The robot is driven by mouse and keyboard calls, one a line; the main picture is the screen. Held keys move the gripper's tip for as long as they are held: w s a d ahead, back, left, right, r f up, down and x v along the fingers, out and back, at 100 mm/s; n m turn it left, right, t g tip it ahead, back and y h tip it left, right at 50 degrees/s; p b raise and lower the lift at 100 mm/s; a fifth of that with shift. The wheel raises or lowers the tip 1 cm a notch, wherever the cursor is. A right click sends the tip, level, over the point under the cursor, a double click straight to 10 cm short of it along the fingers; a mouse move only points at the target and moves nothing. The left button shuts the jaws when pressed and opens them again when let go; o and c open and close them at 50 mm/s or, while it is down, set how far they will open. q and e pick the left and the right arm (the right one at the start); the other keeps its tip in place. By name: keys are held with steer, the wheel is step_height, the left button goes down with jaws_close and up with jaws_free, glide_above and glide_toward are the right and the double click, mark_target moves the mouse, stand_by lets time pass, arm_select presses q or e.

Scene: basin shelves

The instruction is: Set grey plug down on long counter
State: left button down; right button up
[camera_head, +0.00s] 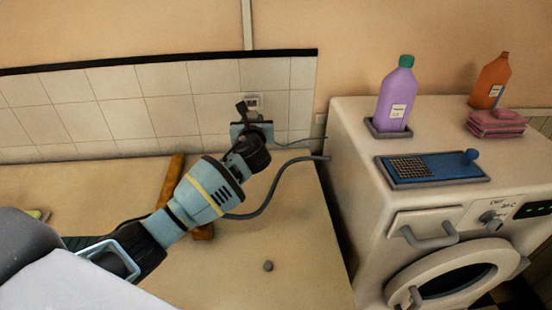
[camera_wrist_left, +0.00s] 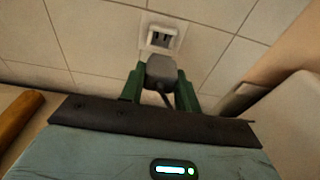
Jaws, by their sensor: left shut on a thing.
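My left gripper (camera_head: 246,118) is held out above the far edge of the long counter (camera_head: 305,230), close to the tiled wall. In the left wrist view its two green fingers (camera_wrist_left: 160,92) are shut on the grey plug (camera_wrist_left: 161,71). The plug points toward the wall socket (camera_wrist_left: 162,38), whose slots show clear of it. In the head view the socket (camera_head: 253,101) is partly hidden behind the gripper, and I cannot make out the plug. My right gripper is not in view.
A grey cable (camera_head: 265,203) loops over the counter toward the washing machine (camera_head: 355,190) at the right. A brown wooden bar (camera_head: 171,178) lies under my left arm. The counter's right part is mostly clear.

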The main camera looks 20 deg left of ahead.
arm_select(q)
steer(key=s+d+f+m+h, duration=0.1)
steer(key=s+d+f, duration=0.1)
steer(key=s, duration=0.3)
steer(key=s+d+f+m+t+h, duration=0.1)
steer(key=s+d+f, duration=0.1)
steer(key=s, duration=0.2)
steer(key=s+d+f+m+h, duration=0.1)
steer(key=s+d+f, duration=0.15)
steer(key=s, duration=0.25)
steer(key=s+d+m+h, duration=0.1)
steer(key=s+d+h, duration=0.1)
steer(key=s, duration=0.5)
steer(key=s+d+r+m+h, duration=0.1)
steer(key=s+d, duration=0.1)
steer(key=s, duration=0.6)
steer(key=shift+d+r+t+h, duration=0.2)
steer(key=shift+r+t+h, duration=0.1)
steer(key=shift+h, duration=0.1)
steer(key=shift+s+f, duration=0.1)
steer(key=shift+s, duration=0.05)
